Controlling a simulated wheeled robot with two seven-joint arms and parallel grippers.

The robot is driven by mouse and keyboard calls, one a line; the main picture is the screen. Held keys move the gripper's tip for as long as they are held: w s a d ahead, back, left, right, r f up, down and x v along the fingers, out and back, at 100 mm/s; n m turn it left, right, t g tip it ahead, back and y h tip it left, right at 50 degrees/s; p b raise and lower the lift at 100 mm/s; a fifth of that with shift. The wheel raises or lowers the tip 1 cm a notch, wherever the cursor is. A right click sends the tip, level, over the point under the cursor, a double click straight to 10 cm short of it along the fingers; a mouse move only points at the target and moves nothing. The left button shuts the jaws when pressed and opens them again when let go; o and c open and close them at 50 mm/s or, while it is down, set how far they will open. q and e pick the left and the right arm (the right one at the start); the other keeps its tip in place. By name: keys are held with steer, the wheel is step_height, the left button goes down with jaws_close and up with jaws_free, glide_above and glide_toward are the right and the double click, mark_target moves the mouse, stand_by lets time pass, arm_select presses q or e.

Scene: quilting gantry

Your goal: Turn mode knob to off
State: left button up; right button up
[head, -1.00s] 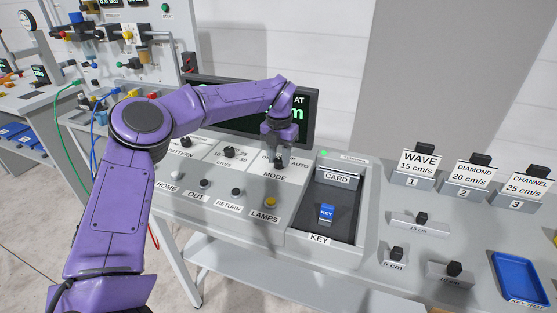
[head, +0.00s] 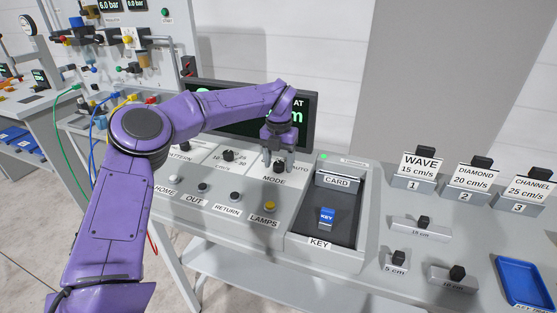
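The black mode knob (head: 279,165) sits on the sloped panel above the MODE label, mostly hidden by my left gripper. The AUTO mark shows at its right; the other marks are covered, and I cannot read where the knob points. My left gripper (head: 278,163) points down over the knob, its two fingers apart on the left and right of it. I cannot tell whether they touch it. My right gripper is not in view.
A speed knob (head: 228,155) stands left of the mode knob. Push buttons line the panel front, including yellow LAMPS (head: 270,206). A recessed bay with a blue key (head: 326,215) lies right. A display (head: 308,120) stands behind. Labelled blocks and a blue tray (head: 524,282) are farther right.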

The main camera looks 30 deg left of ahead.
mark_target(278, 163)
arm_select(q)
step_height(278, 163, up, 11)
steer(key=shift+f, duration=0.2)
stand_by(0.3)
steer(key=shift+a, duration=0.1)
stand_by(0.3)
